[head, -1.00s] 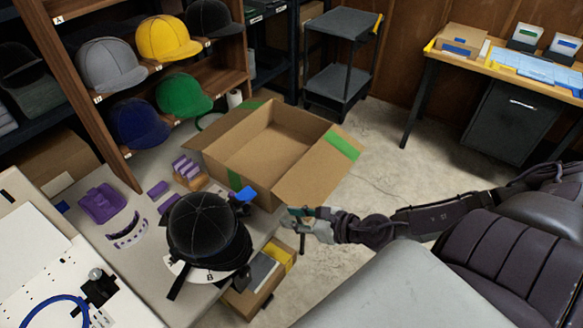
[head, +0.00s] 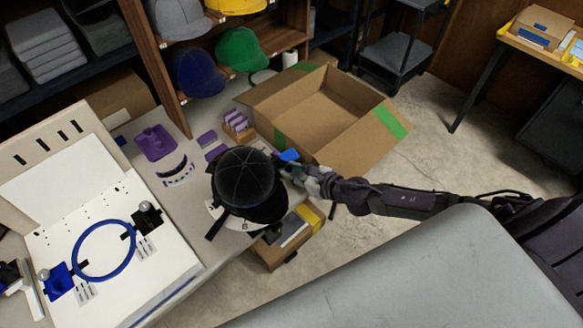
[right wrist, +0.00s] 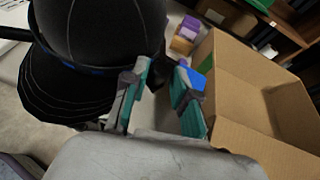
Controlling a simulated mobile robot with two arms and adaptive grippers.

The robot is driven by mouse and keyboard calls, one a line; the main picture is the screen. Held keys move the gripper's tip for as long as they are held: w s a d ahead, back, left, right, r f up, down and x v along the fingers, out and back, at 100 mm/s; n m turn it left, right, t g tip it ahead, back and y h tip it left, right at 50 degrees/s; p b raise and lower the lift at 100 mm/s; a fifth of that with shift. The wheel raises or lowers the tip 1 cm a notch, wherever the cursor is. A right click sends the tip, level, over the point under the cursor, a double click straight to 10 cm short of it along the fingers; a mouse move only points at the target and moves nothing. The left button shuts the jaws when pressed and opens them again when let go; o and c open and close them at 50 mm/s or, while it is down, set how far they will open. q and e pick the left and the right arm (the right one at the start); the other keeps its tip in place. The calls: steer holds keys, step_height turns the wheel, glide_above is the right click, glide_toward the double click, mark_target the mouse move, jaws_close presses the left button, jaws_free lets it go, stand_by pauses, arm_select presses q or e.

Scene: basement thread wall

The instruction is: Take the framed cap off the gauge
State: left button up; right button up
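A black cap (head: 243,178) sits at the right edge of the grey worktop, over a stand with a white plate marked with a letter (head: 240,222). The gauge beneath is mostly hidden by the cap. In the right wrist view the cap (right wrist: 95,35) fills the upper left, with a dark blue-edged band around it. A blue tab (head: 289,155) juts out on the cap's right side; it also shows in the right wrist view (right wrist: 196,79), by the right finger. My right gripper (head: 290,170) is open beside the cap, fingers (right wrist: 160,95) apart; contact is unclear.
An open cardboard box (head: 322,112) stands just behind and right of the gripper. Purple parts (head: 156,142) lie left of the cap. A white board with a blue hoop (head: 104,250) is at front left. A cap shelf (head: 160,60) stands behind. The floor right of the box is clear.

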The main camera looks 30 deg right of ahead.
steer(key=shift+w+a+f, duration=0.15)
steer(key=shift+w+a, duration=0.05)
steer(key=shift+w, duration=0.15)
jaws_close()
steer(key=shift+r, duration=0.2)
steer(key=shift+s+d+r+p, duration=0.1)
steer(key=shift+s+r+p, duration=0.05)
steer(key=shift+r+p, duration=0.8)
steer(key=shift+s+d+r+p, duration=0.1)
steer(key=shift+s+r+p, duration=0.05)
steer(key=shift+r+p, duration=0.8)
steer(key=shift+s+r+p, duration=0.15)
steer(key=shift+r+p, duration=0.8)
